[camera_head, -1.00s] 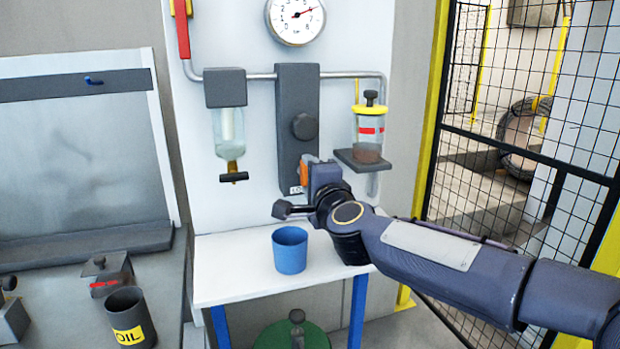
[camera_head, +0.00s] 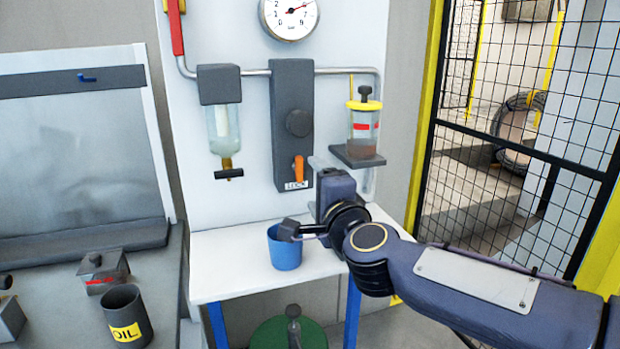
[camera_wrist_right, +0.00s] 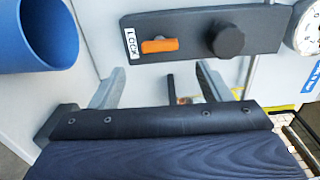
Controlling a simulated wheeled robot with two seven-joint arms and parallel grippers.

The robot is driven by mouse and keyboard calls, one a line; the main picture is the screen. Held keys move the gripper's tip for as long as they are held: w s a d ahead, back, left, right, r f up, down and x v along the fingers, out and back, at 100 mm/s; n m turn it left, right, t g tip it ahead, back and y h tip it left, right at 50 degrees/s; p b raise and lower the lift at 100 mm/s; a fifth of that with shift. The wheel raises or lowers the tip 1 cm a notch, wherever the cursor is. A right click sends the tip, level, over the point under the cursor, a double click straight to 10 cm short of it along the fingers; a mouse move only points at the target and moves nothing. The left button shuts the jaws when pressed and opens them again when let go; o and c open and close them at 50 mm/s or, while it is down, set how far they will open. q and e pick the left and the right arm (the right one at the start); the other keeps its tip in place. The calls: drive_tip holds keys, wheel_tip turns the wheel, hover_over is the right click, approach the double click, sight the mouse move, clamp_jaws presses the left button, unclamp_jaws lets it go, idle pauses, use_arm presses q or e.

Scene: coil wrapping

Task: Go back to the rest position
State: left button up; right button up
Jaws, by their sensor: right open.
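My right gripper (camera_wrist_right: 155,90) is open and empty in the right wrist view, its two fingers spread apart. In the head view my right arm comes in from the right, and its wrist is in front of the white table, by the blue cup. An orange lever (camera_head: 299,169) with a LOCK label sits at the bottom of the dark panel block (camera_head: 291,95). It also shows in the right wrist view (camera_wrist_right: 160,46), apart from the fingers. My left gripper is not in view.
A blue cup (camera_head: 284,252) stands on the white table (camera_head: 235,272), close to my right wrist. A yellow-capped jar (camera_head: 363,125) sits on a bracket. At left, an OIL can (camera_head: 128,315) stands on a grey bench. A mesh fence (camera_head: 520,120) is at right.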

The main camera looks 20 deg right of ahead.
drive_tip(key=shift+s, duration=0.5)
drive_tip(key=s+d+f+n+g+y+p, duration=0.1)
drive_tip(key=s+f+n+g+p, duration=0.4)
drive_tip(key=s, duration=0.8)
drive_tip(key=s+d+f+n+g+y+p, duration=0.2)
drive_tip(key=s+f+n+g+p, duration=0.2)
drive_tip(key=s+f+n+g, duration=0.3)
drive_tip(key=s+f+n, duration=0.3)
drive_tip(key=s+n, duration=0.1)
drive_tip(key=s, duration=0.3)
drive_tip(key=shift+s+f+p, duration=0.15)
drive_tip(key=shift+f+p, duration=0.2)
